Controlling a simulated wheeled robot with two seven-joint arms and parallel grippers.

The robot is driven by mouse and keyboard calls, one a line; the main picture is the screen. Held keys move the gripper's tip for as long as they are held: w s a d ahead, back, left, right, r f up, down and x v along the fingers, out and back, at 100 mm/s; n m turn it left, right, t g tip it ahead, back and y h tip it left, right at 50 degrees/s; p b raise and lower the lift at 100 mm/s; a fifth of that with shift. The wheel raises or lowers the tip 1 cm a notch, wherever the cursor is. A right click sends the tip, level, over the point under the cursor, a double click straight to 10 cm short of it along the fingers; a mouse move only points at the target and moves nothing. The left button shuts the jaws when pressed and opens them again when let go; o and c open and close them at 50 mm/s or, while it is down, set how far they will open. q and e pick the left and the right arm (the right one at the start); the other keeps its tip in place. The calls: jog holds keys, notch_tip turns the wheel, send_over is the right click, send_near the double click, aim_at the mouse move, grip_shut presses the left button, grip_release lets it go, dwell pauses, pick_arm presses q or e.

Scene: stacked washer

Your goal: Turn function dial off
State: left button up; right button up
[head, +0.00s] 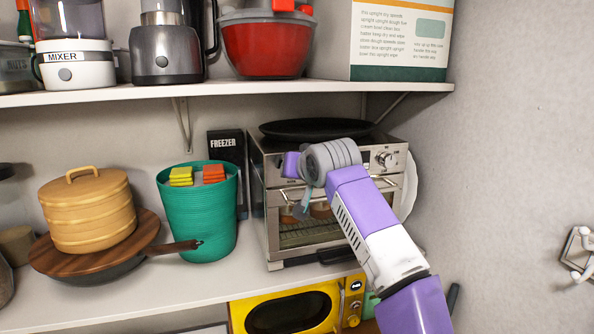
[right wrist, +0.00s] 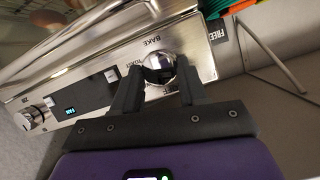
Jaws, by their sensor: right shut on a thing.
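A silver toaster oven (head: 300,232) stands on the middle shelf, its front facing me. In the right wrist view a round chrome dial (right wrist: 160,66) sits on the oven's control panel, with BAKE and other function words printed around it. My right gripper (right wrist: 158,80) is shut on this dial, one finger on each side. In the head view my right arm reaches across the oven front, and the gripper (head: 290,168) is at the panel's left end; the held dial is hidden there. A second dial (head: 386,159) is at the panel's right end. My left gripper is not in view.
A teal bin (head: 205,222) with sponges and a black FREEZER box (head: 227,150) stand left of the oven. A black pan (head: 315,129) lies on top. A yellow microwave (head: 285,312) is below. A wall is close on the right.

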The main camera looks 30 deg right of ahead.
dwell(0.5)
jog(key=o, duration=1.1)
jog(key=shift+c, duration=0.2)
jog(key=b+v, duration=0.1)
jog(key=v, duration=0.6)
jog(key=shift+s+b, duration=0.25)
jog(key=shift+b, duration=0.05)
jog(key=shift+a, duration=0.1)
